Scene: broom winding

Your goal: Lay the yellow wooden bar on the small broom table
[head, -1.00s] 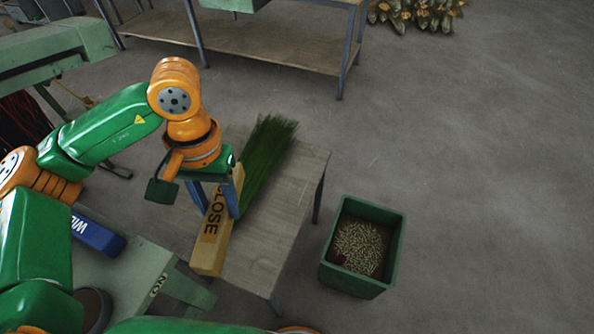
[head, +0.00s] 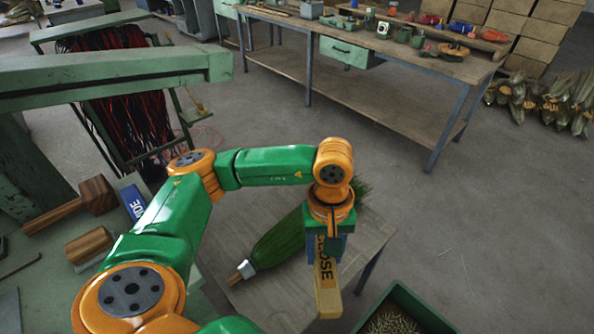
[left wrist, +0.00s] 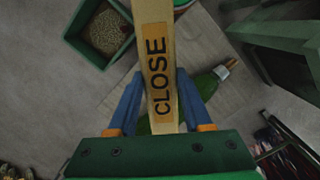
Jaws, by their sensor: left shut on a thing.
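My left gripper (head: 328,258) is shut on the yellow wooden bar (head: 328,292), which is marked CLOSE. In the left wrist view the bar (left wrist: 157,60) runs lengthwise between the two blue fingers. The small broom table (head: 275,300) is beneath my left gripper and the bar. My right gripper is not in view.
A green bin (head: 405,303) of small pellets stands to the right of the table. A blue bar marked WIDE (head: 134,203) and a wooden mallet (head: 97,196) lie on a green bench at left. A long workbench (head: 390,93) stands at the back. Open floor lies between.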

